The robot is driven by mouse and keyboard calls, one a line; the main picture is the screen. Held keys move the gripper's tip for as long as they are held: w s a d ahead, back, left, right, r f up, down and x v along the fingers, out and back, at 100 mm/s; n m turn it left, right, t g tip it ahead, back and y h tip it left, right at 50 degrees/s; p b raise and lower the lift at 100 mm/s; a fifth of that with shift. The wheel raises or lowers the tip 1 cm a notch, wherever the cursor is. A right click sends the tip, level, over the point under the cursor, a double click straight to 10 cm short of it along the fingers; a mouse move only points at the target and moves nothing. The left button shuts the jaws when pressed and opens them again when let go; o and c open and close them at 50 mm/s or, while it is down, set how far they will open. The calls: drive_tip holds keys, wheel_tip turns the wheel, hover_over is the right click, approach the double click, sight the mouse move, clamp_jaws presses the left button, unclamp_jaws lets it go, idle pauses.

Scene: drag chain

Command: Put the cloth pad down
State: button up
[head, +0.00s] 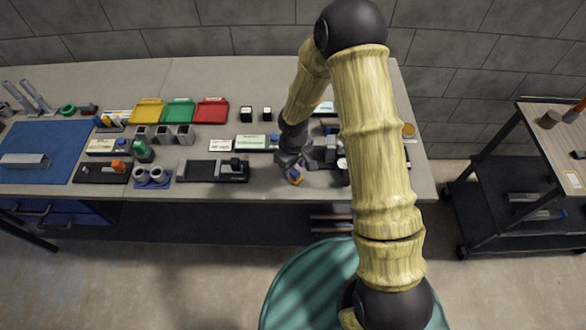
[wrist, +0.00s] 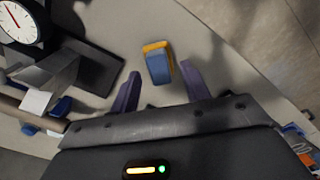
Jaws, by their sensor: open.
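The cloth pad (head: 294,178) looks blue and yellow and lies on the bench near its front edge. In the wrist view the pad (wrist: 158,67) shows a blue face with a yellow end, between and slightly beyond the fingertips. My gripper (head: 291,166) is low over the bench, right at the pad. In the wrist view its two fingers (wrist: 160,72) are spread, with a visible gap on each side of the pad. Nothing is held. I cannot tell the exact height of the fingertips above the bench.
A round dial gauge (wrist: 20,22) and a grey metal fixture (wrist: 50,75) stand left of the fingers in the wrist view. A black-based device (head: 212,170) is left of my gripper. Yellow, green and red (head: 210,110) trays sit further back. The bench (head: 270,185) has bare room at its front edge.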

sight(294, 171)
wheel_tip(294, 171, up, 10)
drive_tip(key=b, duration=0.1)
drive_tip(key=shift+r+b, duration=0.2)
drive_tip(key=shift+b, duration=0.15)
drive_tip(key=shift+d, duration=0.1)
idle(0.4)
drive_tip(key=s+d+r+m+t, duration=0.2)
drive_tip(key=s+d+r+m, duration=0.6)
drive_tip(key=s+d, duration=0.4)
drive_tip(key=shift+s+d+r+m+t, duration=0.15)
drive_tip(key=shift+d+r+m+t, duration=0.15)
drive_tip(key=shift+d+r, duration=0.3)
idle(0.5)
